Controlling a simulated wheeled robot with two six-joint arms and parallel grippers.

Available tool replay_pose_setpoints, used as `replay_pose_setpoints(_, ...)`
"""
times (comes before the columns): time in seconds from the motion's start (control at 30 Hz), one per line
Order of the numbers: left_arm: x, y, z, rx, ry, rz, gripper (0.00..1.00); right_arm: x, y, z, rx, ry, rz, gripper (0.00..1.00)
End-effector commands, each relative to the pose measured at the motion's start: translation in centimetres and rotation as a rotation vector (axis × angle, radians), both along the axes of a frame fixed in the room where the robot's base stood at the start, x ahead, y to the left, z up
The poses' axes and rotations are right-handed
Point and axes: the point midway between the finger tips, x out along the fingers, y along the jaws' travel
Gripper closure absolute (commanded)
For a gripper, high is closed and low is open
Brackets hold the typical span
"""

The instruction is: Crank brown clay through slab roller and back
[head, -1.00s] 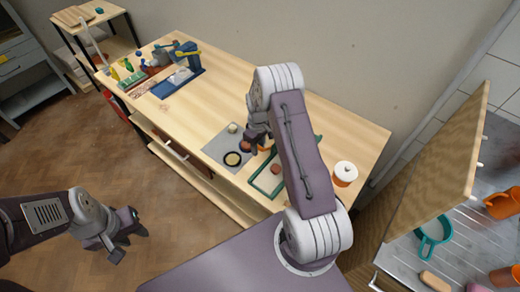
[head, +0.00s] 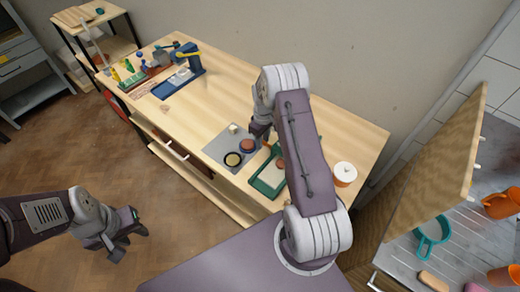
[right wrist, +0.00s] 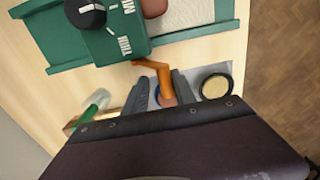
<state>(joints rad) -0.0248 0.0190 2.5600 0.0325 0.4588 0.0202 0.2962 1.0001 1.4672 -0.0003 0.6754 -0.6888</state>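The green slab roller (head: 262,190) sits on the bench, partly behind my right arm; its green body (right wrist: 115,42) and pale bed (right wrist: 190,14) show in the right wrist view. Brown clay (right wrist: 153,7) lies on the bed against the roller body, cut off by the picture's top edge. The orange crank handle (right wrist: 152,68) sticks out from the body. My right gripper (right wrist: 163,92) has its fingers on both sides of the crank's end and appears shut on it; in the head view this gripper (head: 262,128) is partly hidden. My left gripper (head: 130,238) is open and empty above the floor.
A grey mat (head: 219,150) beside the roller holds a brown disc (head: 247,146), a dark-rimmed round dish (head: 233,159) and a small pale block. A white-and-orange jar (head: 344,174) stands right of my arm. A blue tool (head: 182,82) and small items fill the bench's far left. Mid-bench is clear.

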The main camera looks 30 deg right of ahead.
Motion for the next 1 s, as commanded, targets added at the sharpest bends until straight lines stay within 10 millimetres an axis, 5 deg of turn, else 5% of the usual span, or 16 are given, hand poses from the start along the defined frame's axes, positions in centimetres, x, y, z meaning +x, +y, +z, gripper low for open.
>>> replay_pose_setpoints(1.0,0.0,0.0,-0.4,0.000,0.000,0.000,0.64,1.7,-4.0,0.9,-0.002,-0.004,-0.002,0.71)
